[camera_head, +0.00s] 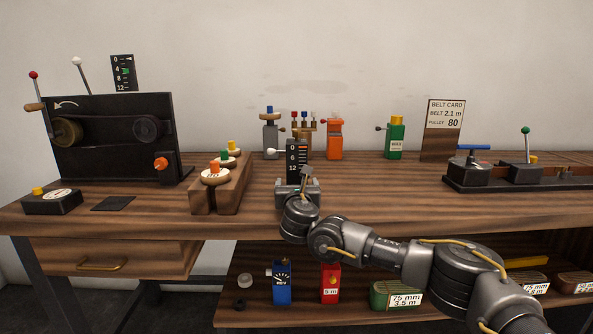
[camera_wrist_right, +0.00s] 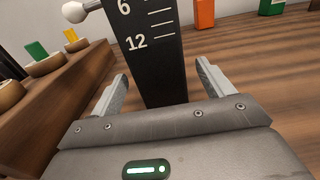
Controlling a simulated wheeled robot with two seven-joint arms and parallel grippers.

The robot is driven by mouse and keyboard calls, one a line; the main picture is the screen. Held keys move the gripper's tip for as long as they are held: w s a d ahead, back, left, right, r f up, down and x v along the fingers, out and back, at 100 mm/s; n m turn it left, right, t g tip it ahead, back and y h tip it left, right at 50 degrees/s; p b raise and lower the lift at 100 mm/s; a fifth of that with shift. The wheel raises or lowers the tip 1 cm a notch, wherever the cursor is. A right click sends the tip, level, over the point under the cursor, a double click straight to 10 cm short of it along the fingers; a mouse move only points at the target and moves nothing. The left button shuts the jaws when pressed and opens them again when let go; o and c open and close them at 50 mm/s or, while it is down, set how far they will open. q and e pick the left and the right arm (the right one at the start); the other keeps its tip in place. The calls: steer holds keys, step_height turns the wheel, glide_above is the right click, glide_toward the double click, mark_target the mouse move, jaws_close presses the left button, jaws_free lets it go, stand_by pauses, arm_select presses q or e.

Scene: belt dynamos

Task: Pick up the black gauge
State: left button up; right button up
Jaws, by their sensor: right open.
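The black gauge (camera_head: 293,158) stands upright on the wooden bench near the middle, with a white 0-6-12 scale and a white-knobbed lever on its left. In the right wrist view the black gauge (camera_wrist_right: 152,50) rises just ahead, between the two finger lines. My right gripper (camera_head: 297,186) is open at its near side, one finger left and one right of its lower part. The gripper (camera_wrist_right: 162,75) shows gaps beside the gauge, and its lower front is hidden in the head view. My left gripper is not in view.
A wooden holder with coloured-topped spools (camera_head: 222,187) stands close left. An orange device (camera_head: 334,140) and a green device (camera_head: 396,138) stand behind. A black belt machine (camera_head: 110,137) carries another black scale (camera_head: 122,73).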

mark_target(297, 179)
steer(key=shift+w+f, duration=0.1)
steer(key=shift+w, duration=1.8)
steer(key=shift+c, duration=0.4)
steer(key=c, duration=1.5)
